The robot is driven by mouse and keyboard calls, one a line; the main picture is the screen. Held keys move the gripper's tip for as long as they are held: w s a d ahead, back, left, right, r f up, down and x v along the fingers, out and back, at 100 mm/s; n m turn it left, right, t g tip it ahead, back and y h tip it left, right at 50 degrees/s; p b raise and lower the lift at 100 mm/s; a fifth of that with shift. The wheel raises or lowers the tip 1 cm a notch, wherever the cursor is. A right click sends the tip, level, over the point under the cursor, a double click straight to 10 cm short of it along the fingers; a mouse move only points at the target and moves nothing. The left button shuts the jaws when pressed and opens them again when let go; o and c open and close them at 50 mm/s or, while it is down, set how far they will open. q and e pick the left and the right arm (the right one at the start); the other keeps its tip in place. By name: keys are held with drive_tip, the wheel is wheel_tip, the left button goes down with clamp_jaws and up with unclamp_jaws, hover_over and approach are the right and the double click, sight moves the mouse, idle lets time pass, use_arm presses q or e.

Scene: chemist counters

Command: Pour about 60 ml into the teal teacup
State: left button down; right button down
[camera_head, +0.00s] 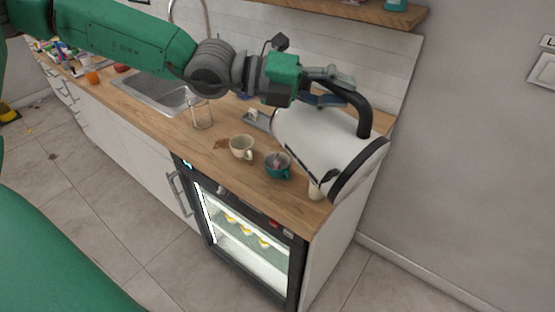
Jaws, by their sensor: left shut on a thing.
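The teal teacup (278,165) stands upright on the wooden counter, with something dark reddish inside that I cannot make out. A white kettle (318,136) with a black handle and black base is held in the air above the counter's right end. It is tilted, with its spout end toward the left, above and to the right of the teal cup. My left gripper (335,90) is shut on the kettle's handle. No stream of liquid shows. My right gripper is not in view.
A cream cup (242,147) stands left of the teal cup. A glass (201,114) stands near the sink (160,92). A small grey tray (258,121) lies behind the cups. A pale object (316,190) stands beneath the kettle. The counter front between cups and edge is clear.

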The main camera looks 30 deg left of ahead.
sight(361, 119)
use_arm(q)
drive_tip(key=shift+m+g+y, duration=0.3)
drive_tip(key=shift+m+g, duration=0.1)
drive_tip(key=shift+m, duration=0.3)
drive_tip(key=shift+s+d+f+b, duration=0.35)
drive_tip(key=shift+d+b, duration=0.25)
drive_tip(key=shift+b, duration=0.7)
drive_tip(key=shift+s+d+f+b, duration=0.25)
drive_tip(key=shift+d+f+b, duration=0.3)
drive_tip(key=shift+b, duration=0.7)
drive_tip(key=shift+s+d+f+b, duration=0.3)
drive_tip(key=shift+d+b, duration=0.4)
drive_tip(key=shift+b, duration=0.6)
drive_tip(key=shift+s+d+f+b, duration=0.1)
drive_tip(key=shift+d+b, duration=0.1)
drive_tip(key=shift+b, duration=0.15)
drive_tip(key=shift+d, duration=0.15)
drive_tip(key=f+b, duration=0.1)
drive_tip(key=d+m+y+b, duration=0.1)
drive_tip(key=b, duration=0.1)
drive_tip(key=shift+s+d+f+b, duration=0.15)
drive_tip(key=shift+s+f+b, duration=0.15)
drive_tip(key=shift+s+f, duration=0.1)
drive_tip(key=shift+d+f+y+b, duration=0.25)
drive_tip(key=shift+d+y+b, duration=0.15)
drive_tip(key=shift+b, duration=0.1)
drive_tip(key=shift+d+m, duration=0.15)
drive_tip(key=shift+m, duration=0.15)
drive_tip(key=shift+f, duration=0.1)
